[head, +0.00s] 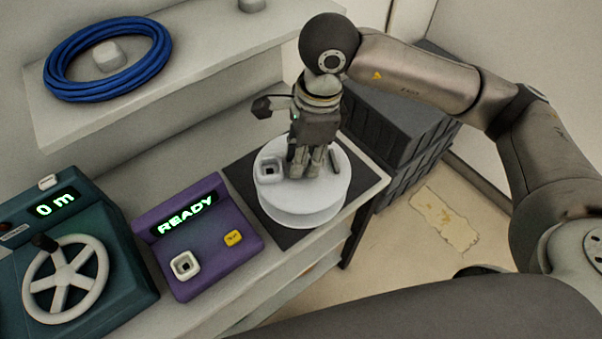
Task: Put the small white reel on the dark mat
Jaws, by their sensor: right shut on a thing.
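The white reel (292,205) is a round white drum with a flat top, lying level over the dark mat (240,178). The mat lies on the bench, and its dark border shows around the reel. I cannot tell whether the reel's underside touches the mat. A small white square piece (268,170) with a dark hole shows at the left of the reel's top. My right gripper (308,170) points down at the middle of the reel's top and is shut on it. The fingers hide the part they grip. My left gripper is not in view.
A purple box reading READY (200,219) and a teal box with a white handwheel (66,279) stand left of the mat. A blue cable coil (107,58) lies on the shelf above. Dark stacked crates (392,120) stand beyond the bench's right edge.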

